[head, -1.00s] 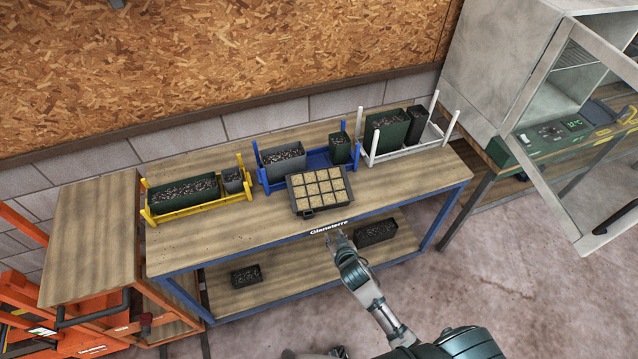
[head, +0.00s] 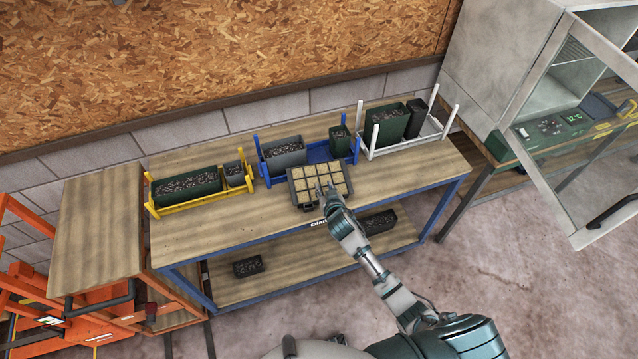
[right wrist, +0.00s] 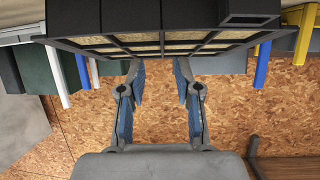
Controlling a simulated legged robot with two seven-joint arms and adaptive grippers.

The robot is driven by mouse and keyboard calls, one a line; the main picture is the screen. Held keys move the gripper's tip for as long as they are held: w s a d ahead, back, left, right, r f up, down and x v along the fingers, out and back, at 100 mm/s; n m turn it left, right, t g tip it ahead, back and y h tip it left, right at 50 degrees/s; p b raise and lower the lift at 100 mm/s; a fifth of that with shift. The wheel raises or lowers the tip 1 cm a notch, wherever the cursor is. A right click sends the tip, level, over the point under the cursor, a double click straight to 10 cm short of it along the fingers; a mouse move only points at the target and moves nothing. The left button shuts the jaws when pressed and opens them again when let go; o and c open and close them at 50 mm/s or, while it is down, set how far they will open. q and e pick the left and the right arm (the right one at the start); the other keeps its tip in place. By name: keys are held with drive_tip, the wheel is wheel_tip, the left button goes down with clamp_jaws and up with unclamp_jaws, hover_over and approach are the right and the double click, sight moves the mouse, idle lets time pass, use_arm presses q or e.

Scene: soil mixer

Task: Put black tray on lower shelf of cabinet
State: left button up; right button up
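The black tray (head: 291,189), with several cells of light brown fill, lies on the wooden workbench top near its front edge. My right gripper (head: 328,191) is at the tray's front side in the head view. In the right wrist view my right gripper's fingers (right wrist: 160,82) are apart with nothing between them, and the tray (right wrist: 150,50) is just beyond the tips. I cannot tell whether they touch it. The grey metal cabinet (head: 500,55) stands at the upper right, its glass door (head: 597,125) open. Its lower inside shows partly. My left gripper is not in view.
Behind the tray stand a yellow rack (head: 200,203), a blue rack (head: 325,153) and a white rack (head: 425,138), all holding planters. Two black pots are on the bench's lower shelf (head: 310,270). Orange equipment (head: 60,310) stands at left. Open floor lies at right.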

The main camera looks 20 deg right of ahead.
sight(319, 179)
drive_tip(key=x, duration=0.4)
drive_tip(key=shift+w+a, duration=0.1)
drive_tip(key=shift+w, duration=0.2)
drive_tip(key=shift+w+a+f, duration=0.1)
drive_tip(key=shift+w+f, duration=0.05)
drive_tip(key=shift+w, duration=0.05)
drive_tip(key=c, duration=0.6)
clamp_jaws()
